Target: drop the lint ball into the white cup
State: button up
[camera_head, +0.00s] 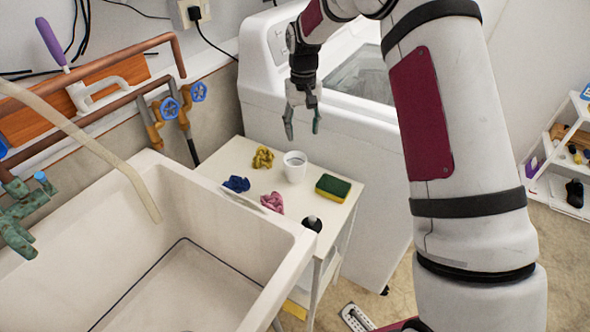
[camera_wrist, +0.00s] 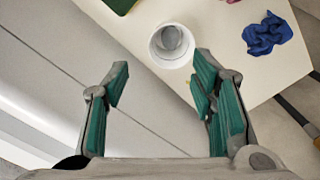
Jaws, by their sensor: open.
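The white cup (camera_head: 295,167) stands upright on a small white table beside the washing machine. It also shows at the top of the wrist view (camera_wrist: 171,45), with a grey round area inside; I cannot tell whether that is lint or only the cup's inner bottom. No lint ball can be made out for certain. Crumpled yellow (camera_head: 263,157), blue (camera_head: 236,184) and pink (camera_head: 272,202) pieces lie near the cup. My gripper (camera_head: 302,124) is open and empty, above the table's back edge near the washing machine. Its green-padded fingers (camera_wrist: 162,84) stand apart, with nothing between them.
A green and yellow sponge (camera_head: 333,188) lies right of the cup. A dark-topped object (camera_head: 312,223) stands at the table's (camera_head: 339,213) front. The white sink (camera_head: 300,255) borders the table at left, the washing machine (camera_head: 262,110) behind. Pipes with blue valves (camera_head: 198,92) line the wall.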

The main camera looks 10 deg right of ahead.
notch_tip(320, 180, up, 8)
dwell(0.5)
jog(key=s+r+t+p, duration=0.2)
jog(key=s+r, duration=1.3)
jog(key=s, duration=0.5)
jog(key=s+f+t+p, duration=0.1)
jog(key=s+t, duration=0.1)
jog(key=s, duration=2)
jog(key=shift+d+f, duration=0.15)
jog(key=shift+f, duration=0.05)
